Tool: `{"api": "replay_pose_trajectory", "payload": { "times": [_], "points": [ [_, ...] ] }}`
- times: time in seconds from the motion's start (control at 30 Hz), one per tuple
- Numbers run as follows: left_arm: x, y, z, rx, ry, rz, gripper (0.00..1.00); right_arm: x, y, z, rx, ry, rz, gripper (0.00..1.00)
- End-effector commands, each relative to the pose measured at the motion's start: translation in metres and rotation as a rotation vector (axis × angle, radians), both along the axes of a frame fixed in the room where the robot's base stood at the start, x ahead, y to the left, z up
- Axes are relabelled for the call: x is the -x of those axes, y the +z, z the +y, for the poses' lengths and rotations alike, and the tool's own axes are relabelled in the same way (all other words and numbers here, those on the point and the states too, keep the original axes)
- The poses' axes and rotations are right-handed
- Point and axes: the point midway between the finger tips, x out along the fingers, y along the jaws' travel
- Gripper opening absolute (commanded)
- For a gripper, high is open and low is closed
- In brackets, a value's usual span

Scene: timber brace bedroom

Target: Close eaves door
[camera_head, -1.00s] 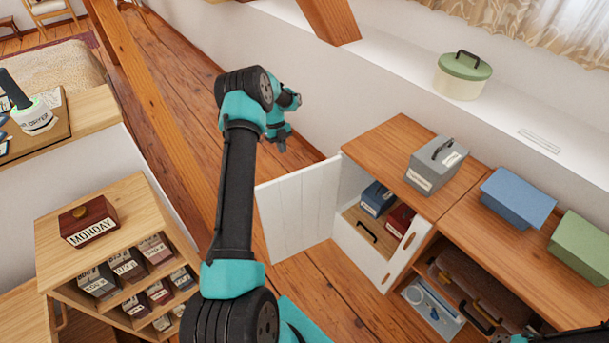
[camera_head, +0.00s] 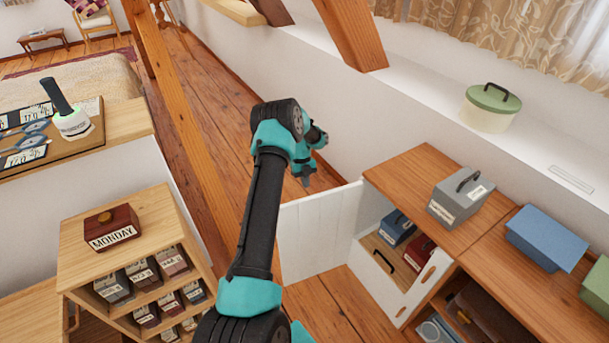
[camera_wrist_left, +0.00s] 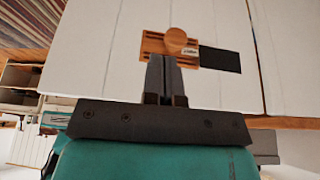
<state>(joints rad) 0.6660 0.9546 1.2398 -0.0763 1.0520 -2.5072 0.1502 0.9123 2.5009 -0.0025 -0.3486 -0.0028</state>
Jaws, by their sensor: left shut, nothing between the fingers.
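The white plank eaves door (camera_head: 318,236) stands open, swung out to the left of the low wooden cabinet. My left gripper (camera_head: 307,181) is at the far side of the door, near its top edge, with its fingers pointing down. In the left wrist view the door face (camera_wrist_left: 100,50) fills the upper middle. A round wooden knob (camera_wrist_left: 176,39) on a wooden plate and a dark rectangle (camera_wrist_left: 220,60) show on it. The shut, empty fingers (camera_wrist_left: 164,75) appear just below the knob; I cannot tell whether they touch the door. My right gripper is out of view.
The cabinet opening holds a blue box (camera_head: 396,228) and a red box. A grey box (camera_head: 458,200) and a blue box (camera_head: 545,238) stand on top. A timber post (camera_head: 185,130) rises left of my arm. A shelf unit (camera_head: 135,225) stands at left. Floor around the door is clear.

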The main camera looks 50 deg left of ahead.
Motion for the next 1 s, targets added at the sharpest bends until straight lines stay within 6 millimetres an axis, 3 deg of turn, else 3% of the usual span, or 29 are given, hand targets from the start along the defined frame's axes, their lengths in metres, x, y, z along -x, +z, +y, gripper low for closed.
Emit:
{"api": "replay_pose_trajectory", "payload": {
  "times": [0.23, 0.6, 1.0],
  "points": [
    [0.006, -0.040, -0.015, 0.002, 0.000, 0.002, 0.00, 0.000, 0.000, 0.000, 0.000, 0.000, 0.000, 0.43],
    [0.017, -0.037, -0.050, -0.002, 0.000, -0.001, 0.00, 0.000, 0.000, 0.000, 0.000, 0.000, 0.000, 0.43],
    [0.018, -0.037, -0.052, -0.002, 0.001, 0.000, 0.00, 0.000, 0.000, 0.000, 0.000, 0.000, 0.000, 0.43]
  ]
}}
